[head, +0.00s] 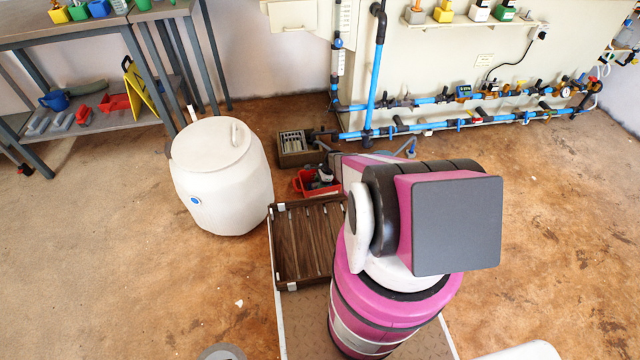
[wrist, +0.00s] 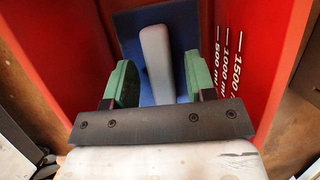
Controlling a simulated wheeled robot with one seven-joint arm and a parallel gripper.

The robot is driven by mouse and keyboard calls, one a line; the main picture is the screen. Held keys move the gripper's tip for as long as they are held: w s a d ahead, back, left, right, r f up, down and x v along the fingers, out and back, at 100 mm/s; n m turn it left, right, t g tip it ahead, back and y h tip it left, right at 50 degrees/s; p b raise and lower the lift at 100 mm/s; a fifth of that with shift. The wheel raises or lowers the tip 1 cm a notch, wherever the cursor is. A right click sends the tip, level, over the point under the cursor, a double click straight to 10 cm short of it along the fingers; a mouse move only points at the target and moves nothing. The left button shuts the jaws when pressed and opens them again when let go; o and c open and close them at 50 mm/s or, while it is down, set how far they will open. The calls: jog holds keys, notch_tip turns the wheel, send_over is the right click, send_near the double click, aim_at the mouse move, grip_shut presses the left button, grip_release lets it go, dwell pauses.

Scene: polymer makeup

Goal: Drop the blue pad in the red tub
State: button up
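The red tub (head: 302,186) stands on the floor left of my arm in the head view. In the wrist view its red walls (wrist: 60,50), with white volume marks on the right one, rise on both sides. The blue pad (wrist: 187,30), with a pale grey handle (wrist: 156,60), is between those walls. My gripper (wrist: 157,82) reaches in among the walls, with green fingers on either side of the handle. Gaps show between fingers and handle, so it is open. Whether the pad rests on the tub's bottom is hidden. I cannot pick out the pad in the head view.
A white barrel (head: 220,175) stands left of the tub, and a grey-brown crate (head: 297,148) sits just behind it. A slatted wooden tray (head: 308,240) is in front. Blue pipes (head: 440,128) run along the back wall. Floor is free at the right.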

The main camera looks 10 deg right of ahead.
jog(key=shift+r, duration=0.35)
jog(key=v, duration=1.2)
jog(key=s+a+r+n+h, duration=0.1)
jog(key=s+r+n, duration=0.4)
jog(key=r, duration=0.8)
jog(key=s+a+r+n+h, duration=0.2)
jog(key=s+r+n, duration=0.4)
jog(key=s+r, duration=0.3)
jog(key=s+a+r+n+h, duration=0.1)
jog(key=s+r+n, duration=0.5)
jog(key=r, duration=1.1)
jog(key=shift+s+a, duration=0.25)
jog(key=shift+s, duration=0.6)
jog(key=shift+s, duration=0.1)
